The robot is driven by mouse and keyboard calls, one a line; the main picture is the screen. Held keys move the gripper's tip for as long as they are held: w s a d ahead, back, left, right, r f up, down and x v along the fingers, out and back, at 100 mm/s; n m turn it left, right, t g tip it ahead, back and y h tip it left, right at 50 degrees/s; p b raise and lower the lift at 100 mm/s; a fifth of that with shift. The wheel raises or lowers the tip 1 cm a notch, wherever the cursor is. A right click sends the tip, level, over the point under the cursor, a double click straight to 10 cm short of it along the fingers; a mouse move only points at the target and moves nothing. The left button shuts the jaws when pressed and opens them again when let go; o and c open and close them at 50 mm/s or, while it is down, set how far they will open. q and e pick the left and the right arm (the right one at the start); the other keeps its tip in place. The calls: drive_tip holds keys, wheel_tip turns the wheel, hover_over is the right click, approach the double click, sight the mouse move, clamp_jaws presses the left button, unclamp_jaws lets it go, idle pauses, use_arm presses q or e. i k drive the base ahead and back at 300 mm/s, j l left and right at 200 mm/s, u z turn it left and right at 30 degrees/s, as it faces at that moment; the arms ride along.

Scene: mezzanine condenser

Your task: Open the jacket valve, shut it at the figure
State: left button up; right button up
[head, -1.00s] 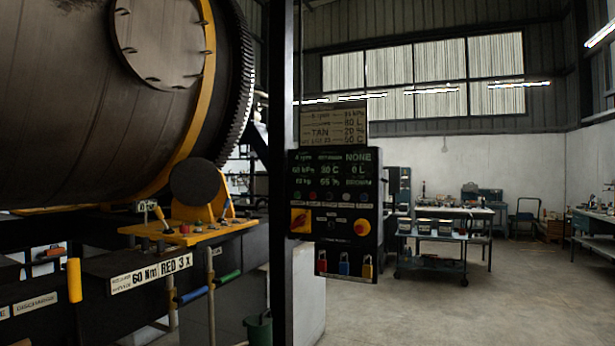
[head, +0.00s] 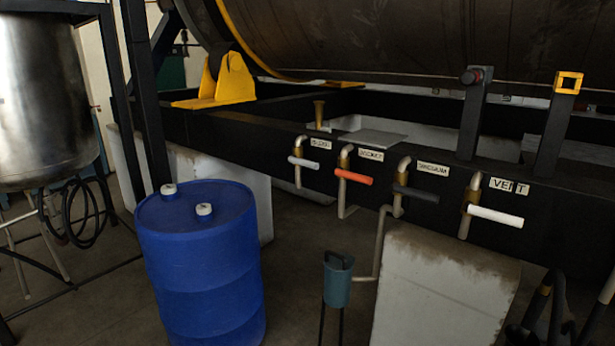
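A row of lever valves runs along the black beam under the big drum, each with a label above it. The valve with the orange-red handle (head: 353,176) has a small label (head: 371,155) that seems to read JACKET, though it is blurred. Its handle points to the right, roughly level. To its left is a valve with a pale grey handle (head: 303,162), its label unclear. To its right are a dark-handled valve (head: 415,193), seemingly labelled VACUUM, and a white-handled valve (head: 495,215) labelled VENT. Neither gripper is in view, and no readout panel shows.
A blue barrel (head: 200,265) stands front left, with a steel tank (head: 45,100) and coiled hose (head: 75,215) behind it. A pale block (head: 445,285) supports the beam. A small teal container (head: 338,280) stands before it. Dark tube-like shapes (head: 540,310) fill the bottom right.

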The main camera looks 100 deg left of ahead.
sight(340, 172)
drive_tip(key=j+u, duration=0.1)
drive_tip(key=u, duration=2.9)
